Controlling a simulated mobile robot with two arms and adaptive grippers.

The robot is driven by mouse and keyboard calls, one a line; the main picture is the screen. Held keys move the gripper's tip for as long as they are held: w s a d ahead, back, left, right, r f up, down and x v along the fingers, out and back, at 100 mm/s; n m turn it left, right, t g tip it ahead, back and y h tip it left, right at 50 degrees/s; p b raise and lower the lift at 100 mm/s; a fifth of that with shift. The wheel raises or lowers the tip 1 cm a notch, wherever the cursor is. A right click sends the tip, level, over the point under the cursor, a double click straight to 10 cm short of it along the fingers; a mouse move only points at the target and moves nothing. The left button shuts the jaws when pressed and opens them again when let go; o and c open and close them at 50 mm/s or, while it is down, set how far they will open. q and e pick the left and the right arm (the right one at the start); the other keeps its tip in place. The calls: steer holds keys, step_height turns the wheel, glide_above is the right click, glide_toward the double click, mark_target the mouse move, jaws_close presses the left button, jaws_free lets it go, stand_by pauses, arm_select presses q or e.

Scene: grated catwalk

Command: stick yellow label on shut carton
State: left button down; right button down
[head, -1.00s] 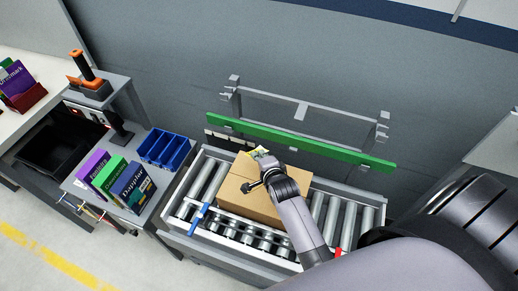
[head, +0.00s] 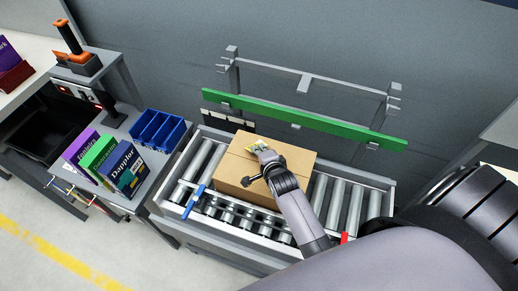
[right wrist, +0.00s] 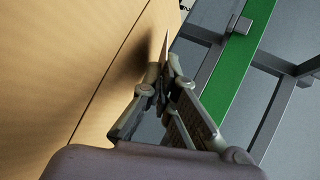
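The shut carton (head: 236,166) sits on the roller conveyor, its top flaps meeting at a seam. It fills the left of the right wrist view (right wrist: 60,60), with the seam running across it. My right gripper (head: 261,150) is over the carton's far part. In the right wrist view its fingertips (right wrist: 164,78) are together on a thin piece seen edge-on. In the head view the yellow label (head: 252,146) shows at the fingertips, partly hidden by them. A dark shadow lies on the carton beside the fingers; I cannot tell whether the label touches it. My left gripper is out of view.
The roller conveyor (head: 345,205) has a blue clamp-like piece (head: 194,201) at left. A green rail (head: 300,121) on a grey frame stands behind the carton. A side table at left holds blue bins (head: 160,130) and several upright boxes (head: 122,168).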

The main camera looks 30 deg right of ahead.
steer(key=shift+f, duration=0.45)
steer(key=c, duration=2.4)
jaws_free()
steer(key=c, duration=1.7)
jaws_free()
steer(key=shift+r, duration=0.1)
